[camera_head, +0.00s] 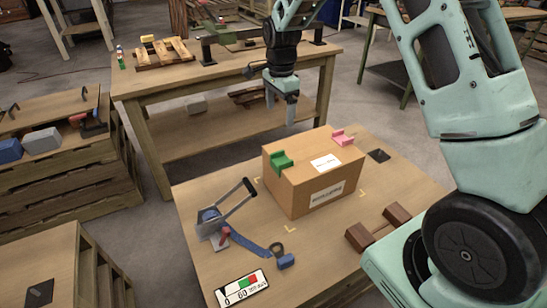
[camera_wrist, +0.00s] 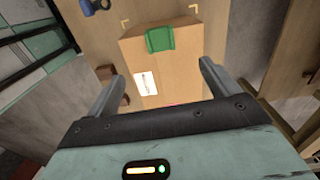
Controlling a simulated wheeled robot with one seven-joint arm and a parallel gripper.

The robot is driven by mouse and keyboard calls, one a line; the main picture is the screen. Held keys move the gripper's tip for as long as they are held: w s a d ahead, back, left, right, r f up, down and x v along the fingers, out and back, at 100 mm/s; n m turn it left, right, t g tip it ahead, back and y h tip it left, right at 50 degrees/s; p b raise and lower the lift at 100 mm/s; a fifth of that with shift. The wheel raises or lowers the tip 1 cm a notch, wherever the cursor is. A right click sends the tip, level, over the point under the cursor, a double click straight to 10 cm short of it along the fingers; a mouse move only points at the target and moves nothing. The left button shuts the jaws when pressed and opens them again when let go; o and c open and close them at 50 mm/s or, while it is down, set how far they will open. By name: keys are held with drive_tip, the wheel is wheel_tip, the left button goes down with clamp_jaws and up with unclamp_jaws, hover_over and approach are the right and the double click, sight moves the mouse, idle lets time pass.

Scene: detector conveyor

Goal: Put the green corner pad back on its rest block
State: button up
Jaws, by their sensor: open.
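The green corner pad (camera_head: 281,160) sits on the left top edge of a cardboard box (camera_head: 308,205). In the wrist view the pad (camera_wrist: 160,38) lies ahead of my fingers, at the box's far edge. My gripper (camera_head: 281,103) is open and empty, pointing down above and behind the box, clear of the pad. It also shows in the wrist view (camera_wrist: 157,68), fingers wide apart. Two dark brown blocks, one nearer (camera_head: 359,237) and one farther (camera_head: 398,214), stand right of the box with a thin bar between them; I cannot tell whether either is the rest block.
A pink corner pad (camera_head: 342,137) sits on the box's opposite top edge. A grey strapping tool (camera_head: 215,228) with a raised handle and blue strap (camera_head: 250,243) lies left of the box. A gauge card (camera_head: 242,289) lies in front. A workbench (camera_head: 225,72) stands behind.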

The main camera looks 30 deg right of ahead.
drive_tip(key=p, duration=0.1)
hover_over(281, 161)
wheel_tip(281, 161, down, 12)
drive_tip(key=shift+w+a+f, duration=0.1)
drive_tip(key=shift+w, duration=0.05)
drive_tip(key=shift+s+f+p, duration=0.15)
drive_tip(key=shift+f+p, duration=0.3)
drive_tip(key=shift+f, duration=0.9)
drive_tip(key=shift+s+f+p, duration=0.1)
drive_tip(key=shift+f+p, duration=0.3)
drive_tip(key=shift+f, duration=0.95)
drive_tip(key=c, duration=1.1)
